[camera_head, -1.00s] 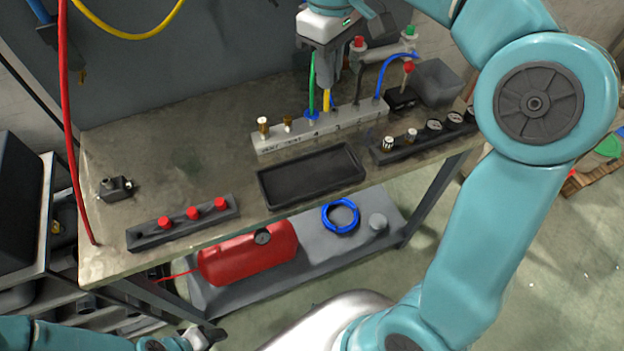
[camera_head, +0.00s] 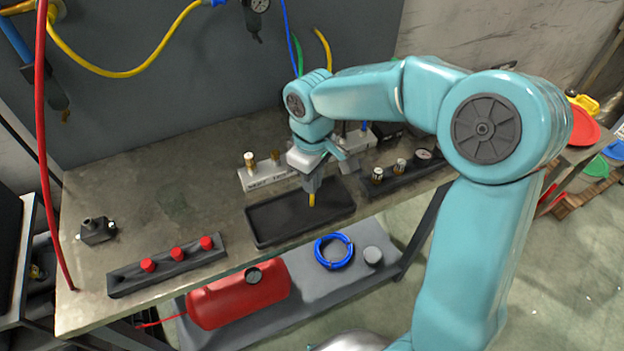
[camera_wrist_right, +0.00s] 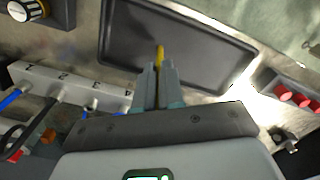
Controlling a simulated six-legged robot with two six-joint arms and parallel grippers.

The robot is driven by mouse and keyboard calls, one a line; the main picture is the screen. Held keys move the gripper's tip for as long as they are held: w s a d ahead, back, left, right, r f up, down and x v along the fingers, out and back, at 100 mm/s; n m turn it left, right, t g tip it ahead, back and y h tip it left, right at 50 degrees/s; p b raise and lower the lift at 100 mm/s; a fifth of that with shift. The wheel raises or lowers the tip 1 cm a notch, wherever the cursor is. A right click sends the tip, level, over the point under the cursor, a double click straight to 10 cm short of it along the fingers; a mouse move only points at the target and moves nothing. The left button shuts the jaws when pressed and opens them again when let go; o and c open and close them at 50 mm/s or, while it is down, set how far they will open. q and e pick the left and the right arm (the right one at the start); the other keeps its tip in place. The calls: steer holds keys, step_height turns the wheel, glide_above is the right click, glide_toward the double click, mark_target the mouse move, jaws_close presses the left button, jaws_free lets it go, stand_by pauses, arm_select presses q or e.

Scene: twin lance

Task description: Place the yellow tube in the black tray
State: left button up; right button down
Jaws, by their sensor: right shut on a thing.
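The yellow tube (camera_head: 312,200) is held in my right gripper (camera_head: 310,187), which is shut on it. Its lower end sticks out below the fingers; in the right wrist view its yellow tip (camera_wrist_right: 160,52) shows past the fingertips. The tube and gripper are over the tray's right part; I cannot tell if the tube touches the tray floor. My left gripper is not in view.
A numbered grey block (camera_head: 262,180) stands behind the tray, partly hidden by my arm. A dark bar with red knobs (camera_head: 165,265) is to the left, and a bar with gauges (camera_head: 405,172) to the right. The left bench top (camera_head: 140,190) is mostly clear.

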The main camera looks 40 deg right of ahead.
steer(key=shift+f, duration=0.25)
steer(key=c, duration=1.3)
jaws_free()
steer(key=shift+o, duration=0.2)
steer(key=shift+r, duration=0.25)
step_height(320, 180, up, 12)
steer(key=shift+f+p, duration=0.15)
steer(key=shift+p, duration=0.3)
steer(key=shift+s, duration=0.1)
